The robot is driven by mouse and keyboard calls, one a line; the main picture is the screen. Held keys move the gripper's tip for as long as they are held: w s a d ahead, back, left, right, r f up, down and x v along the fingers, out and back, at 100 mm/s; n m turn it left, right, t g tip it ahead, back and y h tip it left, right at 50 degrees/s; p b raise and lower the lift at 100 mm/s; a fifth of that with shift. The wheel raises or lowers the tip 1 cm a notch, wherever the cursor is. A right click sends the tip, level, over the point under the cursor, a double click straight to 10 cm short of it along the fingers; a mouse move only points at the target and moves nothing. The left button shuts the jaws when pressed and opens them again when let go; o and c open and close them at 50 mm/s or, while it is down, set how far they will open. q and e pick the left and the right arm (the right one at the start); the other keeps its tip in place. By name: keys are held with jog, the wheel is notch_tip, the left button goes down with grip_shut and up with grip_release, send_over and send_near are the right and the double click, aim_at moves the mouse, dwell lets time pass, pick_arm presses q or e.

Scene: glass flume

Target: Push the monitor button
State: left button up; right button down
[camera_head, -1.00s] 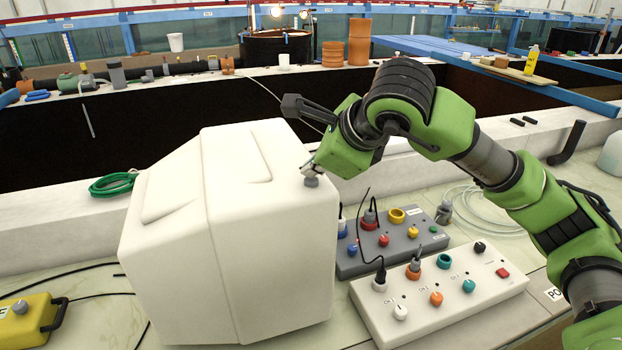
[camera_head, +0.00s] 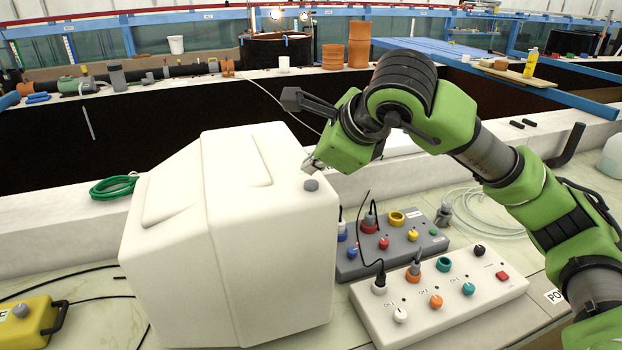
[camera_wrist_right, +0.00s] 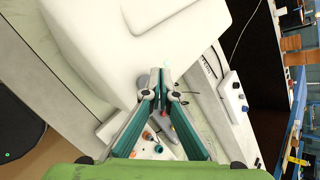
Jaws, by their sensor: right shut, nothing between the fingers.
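The monitor (camera_head: 265,250) is a bulky off-white box, seen from behind, on the bench in the left half of the head view. Its button (camera_head: 312,185), a small dark grey knob, sits on the top right corner and is uncovered. In the right wrist view the button (camera_wrist_right: 143,82) shows just left of the fingertips, beside the monitor's white casing (camera_wrist_right: 170,30). My right gripper (camera_head: 311,166) is shut and empty, just above the button; a small gap seems to show between them. The fingers (camera_wrist_right: 160,73) also meet in the wrist view. My left gripper is out of view.
A white control box (camera_head: 440,304) and a grey one (camera_head: 389,246), with knobs and plugs, stand right of the monitor. A green cable coil (camera_head: 113,187) lies behind left, a yellow case (camera_head: 25,322) in front left. The dark flume channel (camera_head: 215,115) runs behind.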

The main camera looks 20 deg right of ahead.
aim_at(313, 184)
notch_tip(313, 184, up, 6)
jog(key=p, duration=0.3)
dwell(0.5)
dwell(1.7)
